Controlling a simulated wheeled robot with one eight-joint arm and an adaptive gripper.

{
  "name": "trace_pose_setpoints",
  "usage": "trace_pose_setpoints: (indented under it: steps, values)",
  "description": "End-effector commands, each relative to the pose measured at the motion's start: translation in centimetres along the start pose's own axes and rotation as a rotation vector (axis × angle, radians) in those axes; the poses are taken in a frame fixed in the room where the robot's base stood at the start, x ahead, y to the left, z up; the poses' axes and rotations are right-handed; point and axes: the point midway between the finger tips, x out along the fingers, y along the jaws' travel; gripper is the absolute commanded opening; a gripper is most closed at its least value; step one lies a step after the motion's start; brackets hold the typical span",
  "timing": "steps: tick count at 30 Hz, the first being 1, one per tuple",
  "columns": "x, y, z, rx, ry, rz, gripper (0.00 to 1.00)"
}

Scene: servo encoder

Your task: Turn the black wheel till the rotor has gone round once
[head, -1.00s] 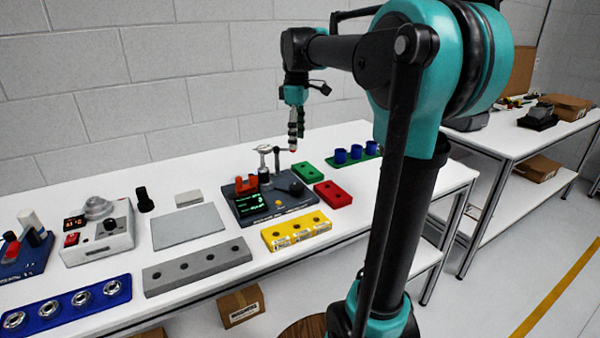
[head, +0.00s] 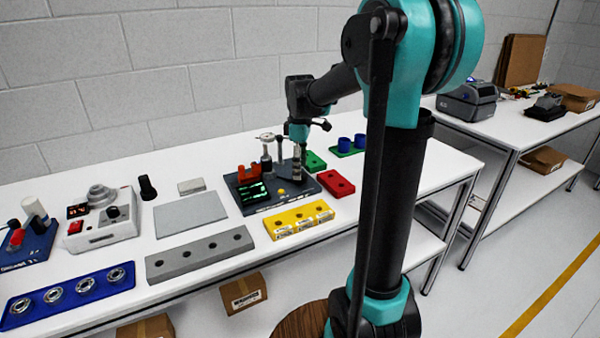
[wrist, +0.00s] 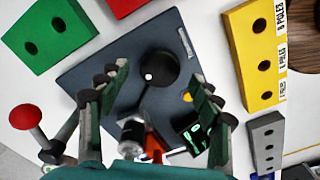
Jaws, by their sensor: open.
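The dark base (head: 298,196) of the servo unit stands on the white table, with a green-lit display (head: 252,192) and red parts. In the wrist view, the round black wheel (wrist: 166,68) with a pale dot sits on this base (wrist: 85,75). My gripper (wrist: 158,80) is open, with its fingers on either side of the wheel; I cannot tell whether they touch it. In the head view, my gripper (head: 299,172) points down over the base's right part and hides the wheel. A silver-and-black cylindrical part (wrist: 132,132), perhaps the rotor, shows near the wrist view's bottom.
A yellow block (head: 300,219) lies in front of the base, a red block (head: 335,183) to its right and a green block (head: 314,161) behind. A thin post (head: 280,152) stands close left of my gripper. A grey plate (head: 190,214) lies left.

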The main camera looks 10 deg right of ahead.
Motion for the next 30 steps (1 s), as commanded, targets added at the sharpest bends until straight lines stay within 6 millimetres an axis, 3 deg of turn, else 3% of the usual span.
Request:
trace_pose_setpoints:
  steps: [6,16,28,30]
  values:
    - [1.9,0.0,0.0,0.000,0.000,0.000,0.65]
    - [2.2,0.0,0.0,0.000,0.000,0.000,0.65]
    - [2.2,0.0,0.0,0.000,0.000,0.000,0.15]
    - [2.2,0.0,0.0,0.001,0.000,0.000,0.15]
